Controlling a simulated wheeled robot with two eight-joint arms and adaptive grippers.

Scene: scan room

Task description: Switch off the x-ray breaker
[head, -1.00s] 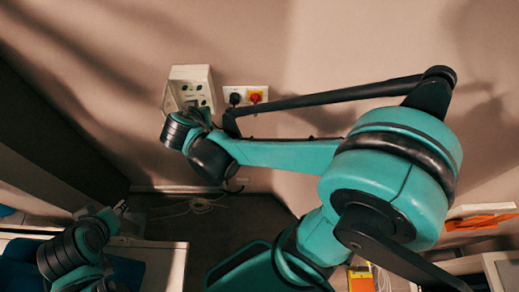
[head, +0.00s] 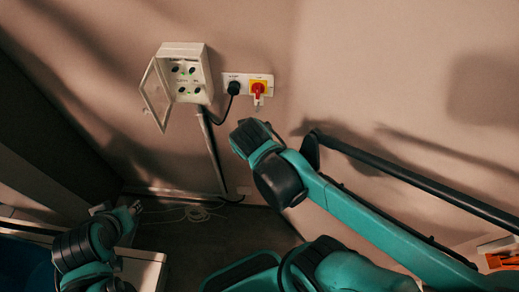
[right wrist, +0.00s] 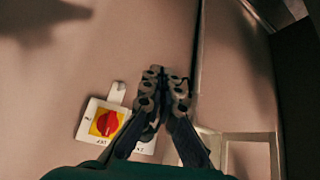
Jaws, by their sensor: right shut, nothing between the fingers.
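A pale box (head: 205,62) on the wall has its clear door (head: 155,95) swung open to the left. Inside are several dark round knobs and small green lights; their labels are too small to read. To its right is a white plate (head: 245,77) with a black plug (head: 234,88) and a red rotary switch (head: 258,89) on yellow. The switch also shows in the right wrist view (right wrist: 107,123). My right gripper (right wrist: 163,82) is shut and empty, beside that switch in the picture. My left gripper (head: 132,207) is low at the left; its fingers are unclear.
A black cable and a pipe (head: 214,155) run down the wall below the box. A loose pale cable (head: 195,212) lies on the dark floor. An orange item (head: 503,260) is at the far right edge.

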